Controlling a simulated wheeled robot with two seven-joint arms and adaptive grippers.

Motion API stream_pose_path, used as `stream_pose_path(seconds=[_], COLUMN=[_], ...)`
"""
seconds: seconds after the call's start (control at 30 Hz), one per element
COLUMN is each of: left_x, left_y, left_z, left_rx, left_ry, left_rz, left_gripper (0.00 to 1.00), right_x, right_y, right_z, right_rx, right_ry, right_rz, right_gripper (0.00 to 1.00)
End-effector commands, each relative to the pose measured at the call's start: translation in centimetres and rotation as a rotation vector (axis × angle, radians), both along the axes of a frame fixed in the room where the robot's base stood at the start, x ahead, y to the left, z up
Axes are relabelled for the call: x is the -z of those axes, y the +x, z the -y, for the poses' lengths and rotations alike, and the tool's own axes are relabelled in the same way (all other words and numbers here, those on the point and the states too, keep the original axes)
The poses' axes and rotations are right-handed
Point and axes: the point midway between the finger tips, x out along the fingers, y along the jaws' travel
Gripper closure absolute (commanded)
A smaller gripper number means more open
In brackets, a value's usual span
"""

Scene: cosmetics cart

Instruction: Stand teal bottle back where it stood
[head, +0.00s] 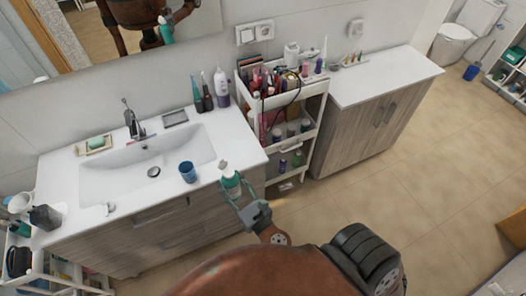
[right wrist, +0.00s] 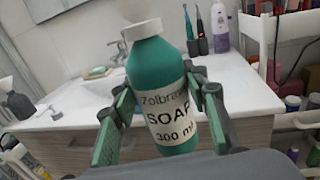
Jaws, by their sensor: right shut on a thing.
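The teal bottle (head: 230,183) has a white cap and a white label reading SOAP 300 ml. My right gripper (head: 237,190) is shut around its body, and in the head view it appears at the front right edge of the sink counter (head: 232,138). In the right wrist view the teal bottle (right wrist: 160,88) sits between the green finger pads, leaning slightly, with its label facing the camera. I cannot tell whether its base touches anything. My left gripper is not directly in view.
A blue cup (head: 188,172) stands left of the bottle, by the basin. Dark toothbrushes and a white-purple bottle (head: 221,88) stand at the counter's back right. A crowded white cart (head: 318,88) is right of the counter. The counter's right part is clear.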

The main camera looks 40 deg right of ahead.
Motion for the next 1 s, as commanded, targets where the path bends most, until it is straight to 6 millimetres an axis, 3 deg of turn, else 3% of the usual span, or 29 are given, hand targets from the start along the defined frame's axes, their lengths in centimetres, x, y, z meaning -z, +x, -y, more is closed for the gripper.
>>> stream_pose_path(seconds=[0.03,0.2,0.43,0.57,0.87,1.0], left_x=[-1.1,-3.5,-5.2,-5.0,-4.5,-3.6], left_y=[0.0,-0.4,-0.7,-0.7,-0.2,0.0], left_z=[0.1,0.1,-0.1,-0.2,-0.3,-0.2], left_rx=[-0.001,-0.002,-0.002,-0.002,0.0,0.001], left_ry=[-0.001,-0.001,0.002,0.003,0.003,0.003], left_rz=[0.0,-0.002,-0.007,-0.006,-0.001,0.001], left_gripper=[0.6,0.6,0.6,0.6,0.6,0.6], right_x=[-2.0,-5.6,-7.3,-6.4,-3.2,-0.4], right_y=[1.2,4.7,7.2,8.7,13.9,15.6], right_z=[0.7,3.8,6.5,7.9,12.5,14.0], right_rx=[0.044,0.216,0.362,0.376,0.375,0.374], right_ry=[0.011,0.012,0.002,-0.002,-0.003,-0.002], right_rz=[0.011,0.009,0.004,0.003,0.003,0.001], right_gripper=[0.94,0.94,0.94,0.94,0.94,0.94])
